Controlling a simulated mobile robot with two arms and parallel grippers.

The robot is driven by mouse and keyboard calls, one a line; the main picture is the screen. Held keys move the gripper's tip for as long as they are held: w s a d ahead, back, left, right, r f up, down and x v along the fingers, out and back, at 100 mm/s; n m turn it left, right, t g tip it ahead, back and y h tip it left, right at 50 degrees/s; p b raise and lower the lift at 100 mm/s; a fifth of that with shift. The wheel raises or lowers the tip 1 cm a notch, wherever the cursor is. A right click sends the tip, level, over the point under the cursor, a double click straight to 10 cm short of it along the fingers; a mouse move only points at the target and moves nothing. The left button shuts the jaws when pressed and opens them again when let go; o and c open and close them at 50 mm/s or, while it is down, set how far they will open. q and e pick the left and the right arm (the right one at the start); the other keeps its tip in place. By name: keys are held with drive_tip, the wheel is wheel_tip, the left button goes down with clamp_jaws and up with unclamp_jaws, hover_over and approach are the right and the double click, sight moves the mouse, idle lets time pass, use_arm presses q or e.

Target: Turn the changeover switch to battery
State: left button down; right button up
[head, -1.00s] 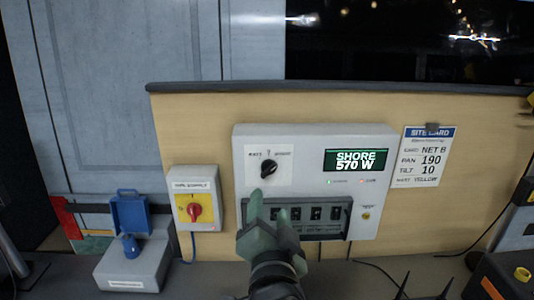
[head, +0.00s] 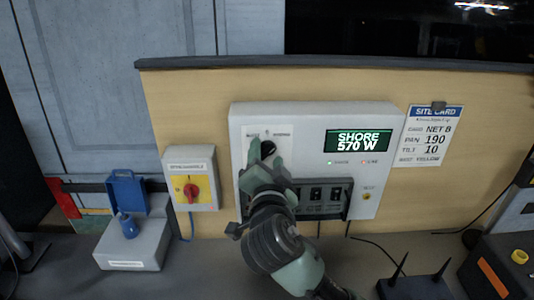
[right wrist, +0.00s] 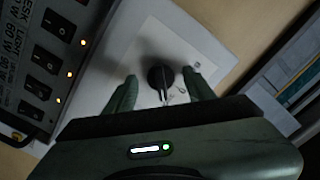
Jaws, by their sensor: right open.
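The changeover switch is a black rotary knob (right wrist: 160,77) on a white label plate. In the head view the knob (head: 267,147) shows at the upper left of the white power panel (head: 370,112), partly hidden by my right gripper (head: 265,153). The panel's display (head: 358,141) reads SHORE 570 W. In the right wrist view my right gripper (right wrist: 160,88) is open, with one finger on each side of the knob. I cannot tell whether the fingers touch it. My left gripper is not in view.
A grey box with a red knob on a yellow plate (head: 191,190) is left of the panel. A blue-lidded socket (head: 128,192) stands further left. A site card (head: 430,135) hangs at right; a black router (head: 414,287) stands in front.

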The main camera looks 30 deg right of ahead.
clamp_jaws()
drive_tip(key=shift+f, duration=0.1)
drive_tip(key=n, duration=0.3)
drive_tip(key=n+p, duration=0.1)
drive_tip(key=n, duration=0.2)
drive_tip(key=shift+n, duration=0.3)
drive_tip(key=n+p, duration=0.2)
drive_tip(key=n, duration=0.1)
drive_tip(key=shift+s+n, duration=0.1)
drive_tip(key=shift+n, duration=0.3)
drive_tip(key=n+p, duration=0.3)
drive_tip(key=n, duration=0.2)
drive_tip(key=shift+d, duration=0.1)
drive_tip(key=shift+n+p, duration=0.9)
drive_tip(key=shift+n, duration=0.3)
